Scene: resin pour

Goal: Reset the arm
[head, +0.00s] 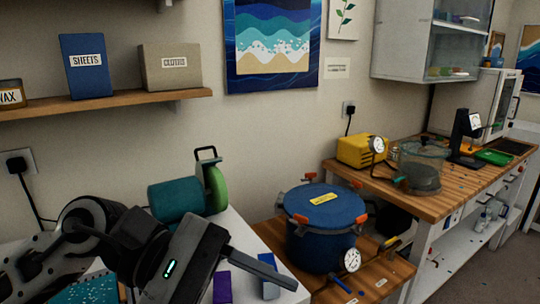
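My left arm comes in from the lower left. Its dark gripper (262,270) is over the white table near the bottom centre, pointing right and slightly down. Only one long grey finger shows clearly, so I cannot tell whether the gripper is open or shut. A purple block (222,288) and a pale block with a blue top (270,288) show just below the finger; whether it touches them is unclear. My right gripper is not in view.
A blue lidded pot (322,225) with orange clamps and a gauge stands on a low wooden bench right of the gripper. A teal and green machine (185,197) stands behind it. A wooden workbench (440,205) holds a yellow box (360,151) and glass chamber (421,172).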

